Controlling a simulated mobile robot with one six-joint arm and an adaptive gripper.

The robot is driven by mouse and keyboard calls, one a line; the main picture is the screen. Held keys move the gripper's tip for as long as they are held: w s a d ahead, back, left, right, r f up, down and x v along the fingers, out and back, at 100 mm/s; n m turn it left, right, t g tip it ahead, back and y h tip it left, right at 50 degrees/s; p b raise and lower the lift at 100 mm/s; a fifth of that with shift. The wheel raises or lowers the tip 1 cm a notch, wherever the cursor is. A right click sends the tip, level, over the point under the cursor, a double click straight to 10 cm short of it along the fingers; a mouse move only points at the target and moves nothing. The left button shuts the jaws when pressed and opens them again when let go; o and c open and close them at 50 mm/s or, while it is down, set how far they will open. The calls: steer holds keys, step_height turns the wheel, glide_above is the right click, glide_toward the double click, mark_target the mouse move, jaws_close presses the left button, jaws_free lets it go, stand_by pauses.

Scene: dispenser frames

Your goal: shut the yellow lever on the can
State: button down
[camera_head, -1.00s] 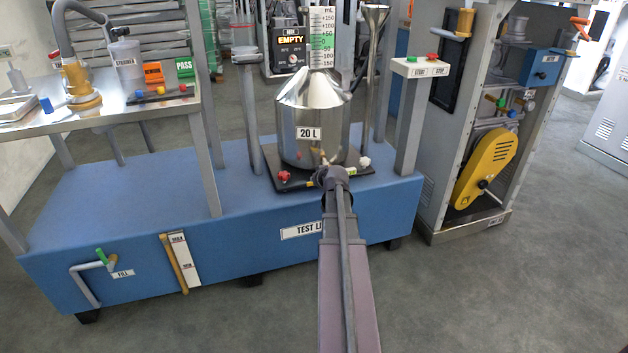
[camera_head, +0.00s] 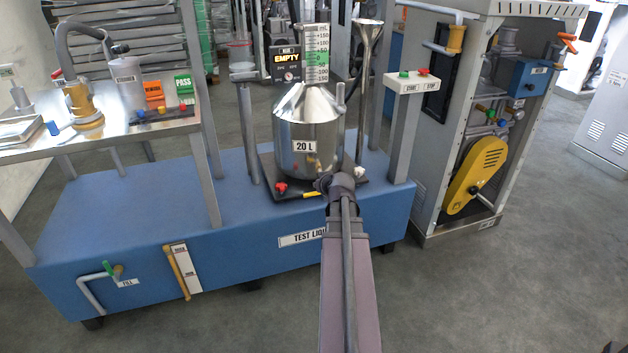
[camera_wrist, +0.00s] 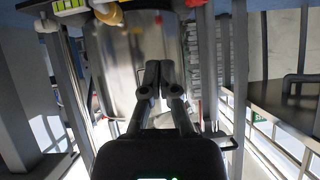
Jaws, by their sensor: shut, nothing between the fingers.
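The can (camera_head: 312,135) is a shiny steel vessel labelled 20 L, upright on a black plate on the blue base. A small yellow piece, apparently the lever (camera_head: 312,194), shows low at the can's front, just left of my gripper (camera_head: 322,184). My gripper hides the rest of it, so its angle is unclear. In the wrist view my gripper (camera_wrist: 160,70) is shut and empty, with the blurred can (camera_wrist: 125,65) behind its fingers. A tan rounded part (camera_wrist: 108,14) and a yellow-green piece show at the top edge there. I cannot tell any contact with the lever.
A red knob (camera_head: 281,187) and a white knob (camera_head: 359,173) sit on the plate (camera_head: 266,172) beside the can. Grey posts, a tall funnel tube (camera_head: 364,90) and a start-stop box (camera_head: 413,83) stand close by. Open floor lies in front.

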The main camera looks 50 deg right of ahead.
steer(key=shift+p+v, duration=0.4)
steer(key=shift+v, duration=0.7)
steer(key=shift+w+a, duration=0.1)
steer(key=shift+a, duration=0.05)
steer(key=w+a+f+n+g+y, duration=0.2)
steer(key=w+a+f+y, duration=0.1)
steer(key=a, duration=0.9)
steer(key=w+a+f+n+g+y, duration=0.2)
steer(key=w+a+f, duration=0.1)
steer(key=a, duration=1)
steer(key=s+a+f+n+g, duration=0.1)
steer(key=s+a+g, duration=0.2)
steer(key=a, duration=0.8)
steer(key=s+a+f+n+g, duration=0.1)
steer(key=s+a+g, duration=0.2)
steer(key=a, duration=0.8)
step_height(320, 180, up, 35)
steer(key=p, duration=3.5)
steer(key=shift+s, duration=0.25)
